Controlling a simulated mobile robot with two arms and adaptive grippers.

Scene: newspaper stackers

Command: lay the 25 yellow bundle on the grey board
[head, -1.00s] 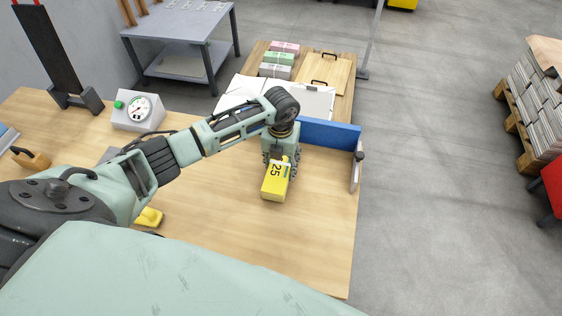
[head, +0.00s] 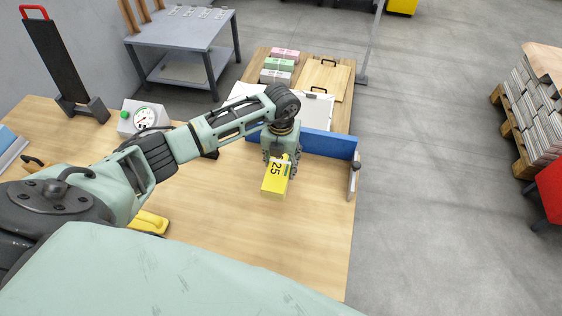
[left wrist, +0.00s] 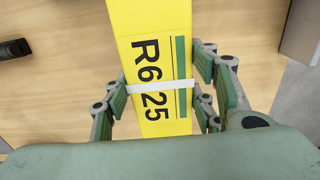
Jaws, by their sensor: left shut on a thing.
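The yellow bundle (head: 275,181), marked 25, is in my left gripper (head: 279,163) over the near wooden table. In the left wrist view, the yellow bundle (left wrist: 155,55) reads "R6 25" and has a white band. The fingers of my left gripper (left wrist: 162,95) are shut on its two sides near the band. I cannot tell whether its underside touches the table. A pale grey board (head: 318,108) with a black handle lies beyond the blue rail, partly hidden by my left arm. My right gripper is not in view.
The blue rail (head: 325,142) stands along the near table's (head: 300,245) far edge. Pink, green and grey bundles (head: 276,65) and a wooden board (head: 326,78) lie on the table behind. A dial box (head: 143,117) stands at left. The near table's front right is clear.

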